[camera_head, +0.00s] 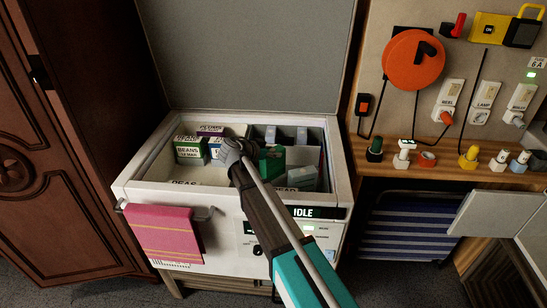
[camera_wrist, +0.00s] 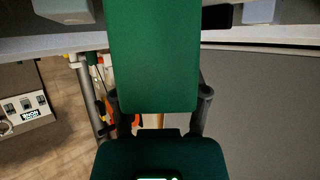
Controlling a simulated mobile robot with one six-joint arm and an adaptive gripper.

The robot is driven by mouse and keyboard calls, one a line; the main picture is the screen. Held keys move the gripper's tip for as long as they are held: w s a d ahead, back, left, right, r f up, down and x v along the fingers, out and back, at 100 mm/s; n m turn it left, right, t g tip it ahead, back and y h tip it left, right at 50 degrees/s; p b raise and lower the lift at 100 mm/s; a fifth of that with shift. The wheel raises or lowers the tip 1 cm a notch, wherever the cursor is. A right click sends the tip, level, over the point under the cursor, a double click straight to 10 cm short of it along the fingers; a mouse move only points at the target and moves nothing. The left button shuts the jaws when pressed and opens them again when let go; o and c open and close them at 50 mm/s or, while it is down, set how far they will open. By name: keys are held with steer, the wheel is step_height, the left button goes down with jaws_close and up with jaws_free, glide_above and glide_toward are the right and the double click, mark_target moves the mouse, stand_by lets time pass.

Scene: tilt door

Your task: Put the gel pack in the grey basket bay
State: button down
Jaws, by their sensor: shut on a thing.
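My gripper (camera_wrist: 160,105) is shut on a plain green block (camera_wrist: 152,55), its fingers on either side of it. In the head view the green block (camera_head: 272,163) shows inside the open white chest, partly behind my wrist. I cannot tell whether this block is the gel pack; no label shows on it. A dark grey bay (camera_head: 316,134) is at the chest's back right, with pale blocks (camera_head: 270,134) in it. Another pale block (camera_head: 302,178) is at the front right of the chest. My arm hides part of the interior.
The chest's walls (camera_head: 150,155) surround the interior, and its lid (camera_head: 250,60) stands raised behind. Beans boxes (camera_head: 189,150) and a plums box (camera_head: 210,130) are at the left. A pink towel (camera_head: 163,235) hangs in front. A bench (camera_head: 440,165) with plugs and sockets stands right.

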steer(key=shift+f+b, duration=0.65)
steer(key=shift+f, duration=0.15)
steer(key=shift+c, duration=0.4)
jaws_free()
steer(key=shift+r, duration=0.25)
steer(key=shift+r+p, duration=0.4)
steer(key=shift+p, duration=0.25)
steer(key=shift+s+a+r, duration=0.15)
steer(key=shift+r, duration=0.1)
steer(key=p+v, duration=0.5)
steer(key=v, duration=0.6)
steer(key=shift+s+a, duration=0.15)
steer(key=shift+a, duration=0.05)
steer(key=shift+d, duration=0.1)
